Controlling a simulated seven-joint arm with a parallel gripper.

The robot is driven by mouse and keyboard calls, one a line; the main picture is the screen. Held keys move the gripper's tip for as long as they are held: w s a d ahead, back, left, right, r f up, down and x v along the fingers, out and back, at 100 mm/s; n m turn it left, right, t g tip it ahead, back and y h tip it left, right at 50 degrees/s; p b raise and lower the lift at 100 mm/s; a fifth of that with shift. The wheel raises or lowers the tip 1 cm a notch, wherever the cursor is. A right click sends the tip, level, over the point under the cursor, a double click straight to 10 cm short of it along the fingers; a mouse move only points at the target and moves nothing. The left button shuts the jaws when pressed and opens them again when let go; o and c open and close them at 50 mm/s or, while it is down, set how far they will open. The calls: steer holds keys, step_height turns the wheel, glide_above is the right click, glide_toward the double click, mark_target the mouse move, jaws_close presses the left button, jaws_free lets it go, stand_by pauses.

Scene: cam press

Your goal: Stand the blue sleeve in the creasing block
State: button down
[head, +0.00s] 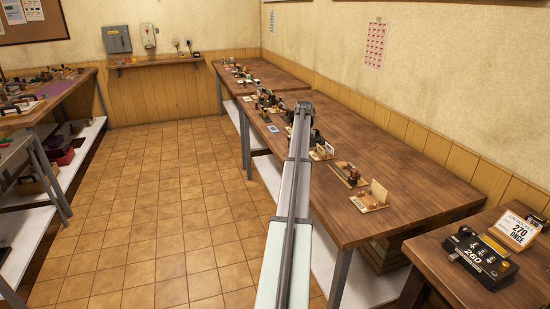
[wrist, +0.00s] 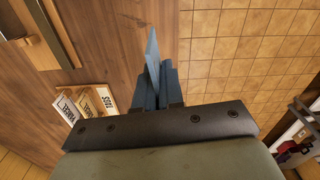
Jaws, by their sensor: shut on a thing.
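In the wrist view my gripper (wrist: 155,88) is shut on a thin blue piece, the blue sleeve (wrist: 152,52). The sleeve sticks out beyond the fingertips, seen nearly edge-on. It is held in the air near the edge of the brown bench, with the tiled floor to the right. A wooden block with a dark strip (wrist: 42,38) lies at the upper left, apart from the sleeve; I cannot tell whether it is the creasing block.
Printed cards on a wooden piece (wrist: 88,102) lie left of my gripper. In the head view, several small wooden fixtures (head: 348,174) line the long bench (head: 420,190), with a card holder (head: 372,196) at its near end. A black device (head: 480,258) stands on the right table.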

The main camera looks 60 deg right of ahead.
steer(key=s+d, duration=0.5)
steer(key=s, duration=0.5)
steer(key=s+d+m, duration=0.1)
steer(key=s+d, duration=0.4)
steer(key=s, duration=0.5)
steer(key=shift+s+d+r, duration=0.2)
steer(key=shift+r, duration=0.25)
steer(key=shift+f, duration=0.1)
